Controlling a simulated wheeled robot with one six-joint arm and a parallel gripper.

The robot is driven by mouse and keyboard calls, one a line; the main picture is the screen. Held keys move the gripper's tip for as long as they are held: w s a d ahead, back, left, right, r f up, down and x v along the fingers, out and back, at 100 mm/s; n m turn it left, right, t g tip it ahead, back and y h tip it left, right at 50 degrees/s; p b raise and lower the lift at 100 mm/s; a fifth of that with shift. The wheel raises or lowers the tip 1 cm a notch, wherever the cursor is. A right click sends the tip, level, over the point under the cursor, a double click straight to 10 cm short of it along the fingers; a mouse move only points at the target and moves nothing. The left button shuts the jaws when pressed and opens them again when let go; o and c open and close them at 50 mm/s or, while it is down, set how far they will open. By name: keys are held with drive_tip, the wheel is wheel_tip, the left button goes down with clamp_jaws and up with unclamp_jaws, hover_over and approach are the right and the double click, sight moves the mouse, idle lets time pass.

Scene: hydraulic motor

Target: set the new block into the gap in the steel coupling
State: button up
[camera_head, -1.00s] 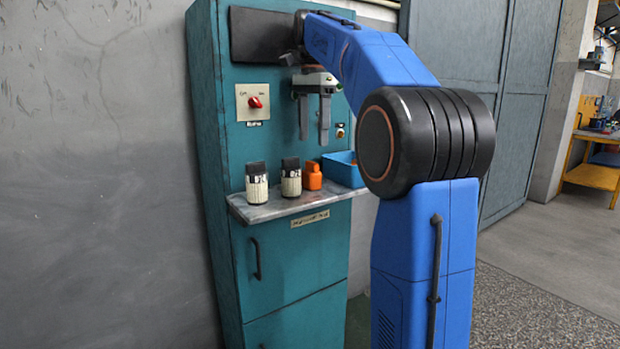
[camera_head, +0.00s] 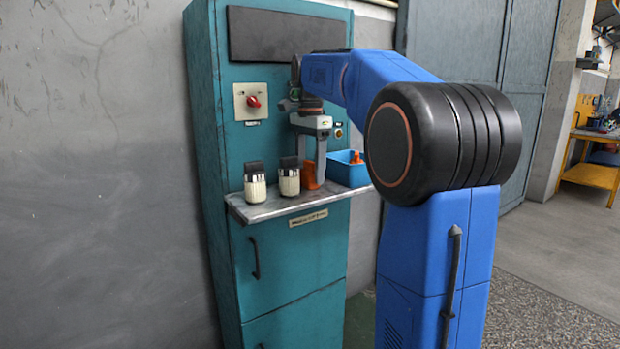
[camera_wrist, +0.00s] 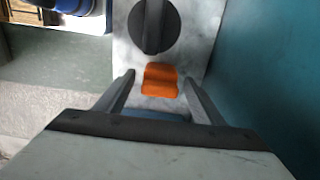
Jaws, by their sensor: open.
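An orange block (camera_head: 309,176) stands on the metal shelf of the teal cabinet. It also shows in the wrist view (camera_wrist: 160,80), below a round black top. My gripper (camera_head: 311,178) points down at the shelf, around or in front of this block, and partly hides it. In the wrist view my gripper (camera_wrist: 158,80) is open, with one finger on each side of the block and a gap on both sides. Another orange piece (camera_head: 356,157) shows in the blue bin (camera_head: 350,175). I cannot make out the steel coupling for certain.
Two pale jar-like parts with black tops, the left one (camera_head: 255,189) and the right one (camera_head: 289,181), stand on the shelf (camera_head: 262,211). The right one is close to my gripper. A red switch (camera_head: 254,102) is on the cabinet (camera_head: 275,75).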

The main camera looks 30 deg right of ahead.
drive_tip(key=c, duration=1.3)
drive_tip(key=shift+s+r, duration=0.25)
drive_tip(key=shift+r, duration=0.3)
wheel_tip(320, 180, up, 6)
drive_tip(key=shift+r, duration=0.1)
drive_tip(key=s, duration=1.9)
drive_tip(key=shift+s+d, duration=0.3)
drive_tip(key=shift+d, duration=0.05)
